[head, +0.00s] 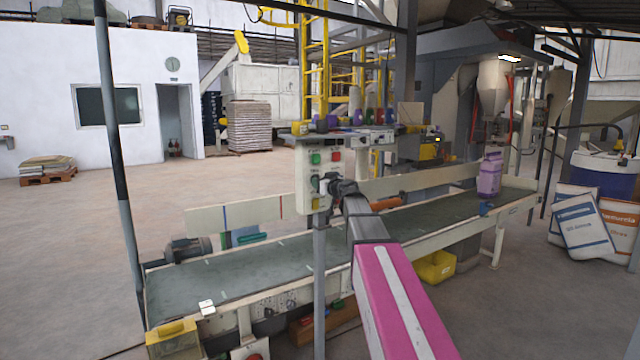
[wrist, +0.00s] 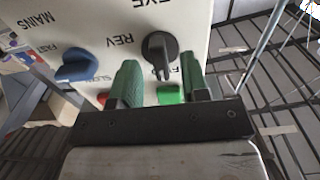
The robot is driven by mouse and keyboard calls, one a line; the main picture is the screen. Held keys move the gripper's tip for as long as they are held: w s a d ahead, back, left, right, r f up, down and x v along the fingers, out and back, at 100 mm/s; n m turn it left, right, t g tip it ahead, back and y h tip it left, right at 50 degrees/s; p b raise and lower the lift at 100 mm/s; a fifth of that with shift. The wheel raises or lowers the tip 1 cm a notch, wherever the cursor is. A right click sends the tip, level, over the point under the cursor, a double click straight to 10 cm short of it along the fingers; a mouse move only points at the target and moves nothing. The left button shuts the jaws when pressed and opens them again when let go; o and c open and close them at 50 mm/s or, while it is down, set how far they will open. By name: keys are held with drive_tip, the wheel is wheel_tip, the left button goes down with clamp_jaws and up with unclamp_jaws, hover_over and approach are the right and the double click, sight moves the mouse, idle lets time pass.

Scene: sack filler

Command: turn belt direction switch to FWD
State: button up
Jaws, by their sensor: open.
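The cream control box (head: 303,185) stands on a grey post beside the conveyor belt in the head view. In the wrist view its panel (wrist: 215,45) carries a black rotary switch (wrist: 159,50) beside the REV label, its handle pointing roughly down in the picture.
A blue knob (wrist: 77,66) sits left of the fingers by the FAST and SLOW labels. A green button (wrist: 170,93) shows between the fingers. The conveyor belt (head: 230,275) runs behind the post, with a purple sack (head: 489,176) on its right part.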

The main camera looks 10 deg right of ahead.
drive_tip(key=v, duration=0.9)
drive_tip(key=shift+s, duration=0.4)
drive_tip(key=shift+d, duration=0.15)
drive_tip(key=s+a+f+g+h, duration=0.1)
drive_tip(key=s+a+f+g, duration=0.2)
drive_tip(key=f, duration=0.6)
drive_tip(key=s+a+f+m+g, duration=0.1)
drive_tip(key=s+f+g, duration=0.25)
drive_tip(key=f, duration=0.65)
drive_tip(key=s+a+f+g+h, duration=0.1)
drive_tip(key=s+a+f+g, duration=0.15)
drive_tip(key=s+f, duration=0.45)
drive_tip(key=s+d+f+m+g+h, duration=0.1)
drive_tip(key=s+f+m+g+h, duration=0.1)
drive_tip(key=s+f, duration=0.5)
drive_tip(key=s+d+f+m+g+h, duration=0.2)
drive_tip(key=s+f+g, duration=0.3)
drive_tip(key=s+f, duration=0.3)
wheel_tip(320, 180, down, 5)
drive_tip(key=shift+d+r+h, duration=0.15)
drive_tip(key=shift+d+h, duration=0.05)
drive_tip(key=shift+h, duration=0.5)
